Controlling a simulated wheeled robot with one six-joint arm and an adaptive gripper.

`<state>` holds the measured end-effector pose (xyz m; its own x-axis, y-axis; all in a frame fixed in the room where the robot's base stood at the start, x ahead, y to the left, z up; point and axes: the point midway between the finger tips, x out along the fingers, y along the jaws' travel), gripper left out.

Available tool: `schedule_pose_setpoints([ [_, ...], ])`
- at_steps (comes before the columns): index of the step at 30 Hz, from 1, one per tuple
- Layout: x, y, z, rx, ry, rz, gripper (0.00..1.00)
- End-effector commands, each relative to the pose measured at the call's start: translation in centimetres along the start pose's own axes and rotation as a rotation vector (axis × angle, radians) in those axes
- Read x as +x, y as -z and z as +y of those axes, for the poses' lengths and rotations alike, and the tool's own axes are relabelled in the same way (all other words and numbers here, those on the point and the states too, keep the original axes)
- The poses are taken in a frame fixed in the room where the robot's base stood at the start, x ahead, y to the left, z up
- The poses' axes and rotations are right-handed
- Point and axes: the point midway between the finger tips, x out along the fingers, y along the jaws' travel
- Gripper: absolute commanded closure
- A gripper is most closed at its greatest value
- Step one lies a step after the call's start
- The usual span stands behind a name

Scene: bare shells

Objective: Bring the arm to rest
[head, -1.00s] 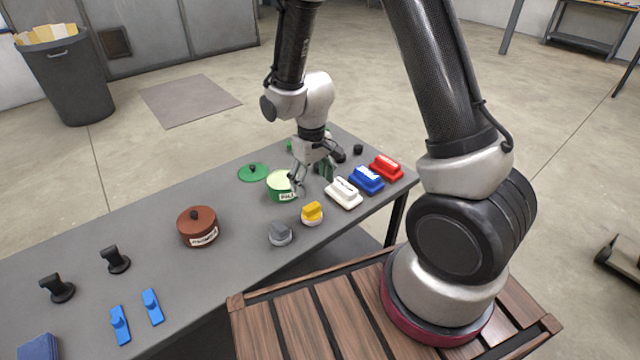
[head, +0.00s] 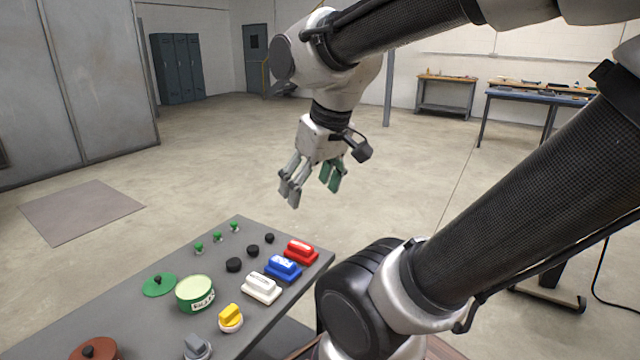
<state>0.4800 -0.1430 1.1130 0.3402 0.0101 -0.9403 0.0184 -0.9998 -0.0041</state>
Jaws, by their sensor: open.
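My gripper (head: 312,184) hangs in the air above and beyond the far end of the grey table (head: 140,305). Its fingers point down and stand apart, with nothing between them. My arm is bent, with the upper links crossing the top right of the view. The gripper is clear of everything on the table.
On the table are a green tub (head: 195,294), its green lid (head: 159,285), a white block (head: 262,287), a blue block (head: 284,267), a red block (head: 300,251), a yellow-topped piece (head: 230,318), a grey knob (head: 197,347) and a brown pot (head: 94,349). Open floor lies beyond.

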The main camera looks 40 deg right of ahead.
Motion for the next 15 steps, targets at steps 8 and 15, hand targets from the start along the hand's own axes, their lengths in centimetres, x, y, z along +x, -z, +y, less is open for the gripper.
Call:
schedule_pose_setpoints([
  [8, -1.4, -1.8, 0.5, 0.020, -0.010, 0.028, 0.26],
  [15, -1.4, -1.7, 0.5, 0.020, -0.009, 0.028, 0.26],
])
